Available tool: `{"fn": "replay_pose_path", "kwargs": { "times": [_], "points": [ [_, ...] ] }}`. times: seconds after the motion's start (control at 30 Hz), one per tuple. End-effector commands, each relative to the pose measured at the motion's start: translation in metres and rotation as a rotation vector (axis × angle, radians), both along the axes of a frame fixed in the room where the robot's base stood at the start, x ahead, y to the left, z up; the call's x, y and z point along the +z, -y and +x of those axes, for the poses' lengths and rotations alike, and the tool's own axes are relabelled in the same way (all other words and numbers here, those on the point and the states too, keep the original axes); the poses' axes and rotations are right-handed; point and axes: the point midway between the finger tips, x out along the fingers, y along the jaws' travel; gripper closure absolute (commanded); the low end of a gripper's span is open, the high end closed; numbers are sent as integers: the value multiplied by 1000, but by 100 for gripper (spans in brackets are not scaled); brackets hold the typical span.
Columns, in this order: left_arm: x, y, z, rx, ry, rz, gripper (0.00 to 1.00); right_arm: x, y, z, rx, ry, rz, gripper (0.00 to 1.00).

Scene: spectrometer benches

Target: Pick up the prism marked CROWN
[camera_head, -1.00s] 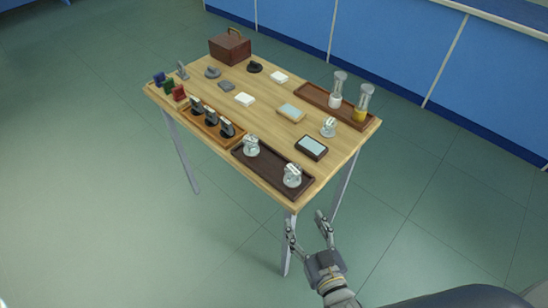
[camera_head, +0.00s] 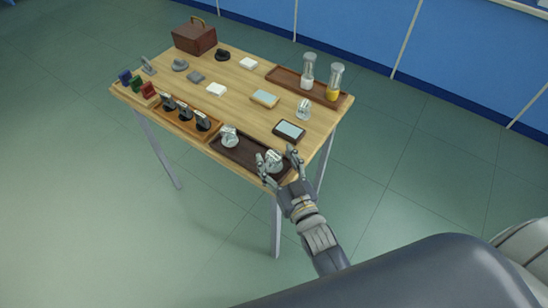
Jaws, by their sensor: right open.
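Three pale mounted pieces that look like prisms stand on the wooden table (camera_head: 222,113). One prism (camera_head: 229,136) is at the left of the dark tray (camera_head: 250,152). Another prism (camera_head: 274,160) is at the tray's right end. A third prism (camera_head: 303,109) stands on the bare wood further back. No marking is legible, so I cannot tell which is CROWN. My right gripper (camera_head: 280,165) is open at the tray's right front end, its fingers on either side of the right-end prism in the picture. Contact cannot be told. My left gripper is not in view.
A black-framed box (camera_head: 289,131) lies just behind the gripper. A brown tray (camera_head: 279,84) holds two glass cylinders (camera_head: 334,80). An orange-brown tray (camera_head: 189,125) holds several dark mounted pieces. A brown case (camera_head: 194,38) stands at the far left corner. Open floor surrounds the table.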

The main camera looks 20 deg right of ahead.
Motion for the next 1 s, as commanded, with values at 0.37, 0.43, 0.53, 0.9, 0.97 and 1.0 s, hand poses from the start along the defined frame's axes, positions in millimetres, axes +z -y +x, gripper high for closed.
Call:
{"fn": "replay_pose_path", "kwargs": {
  "times": [0.37, 0.43, 0.53, 0.9, 0.97, 1.0],
  "points": [
    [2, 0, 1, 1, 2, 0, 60, -1, -2, 18, 0, -1, 0, 40],
    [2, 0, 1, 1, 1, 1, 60, -1, -2, 18, 0, -1, 0, 44],
    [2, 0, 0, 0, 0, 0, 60, -1, -2, 18, 0, -1, 0, 67],
    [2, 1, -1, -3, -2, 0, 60, -1, -2, 18, 0, 0, 1, 89],
    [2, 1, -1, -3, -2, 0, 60, 0, -2, 18, 0, 0, 1, 89],
    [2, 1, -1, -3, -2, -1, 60, 0, -2, 18, 0, 0, 0, 89]
  ]
}}
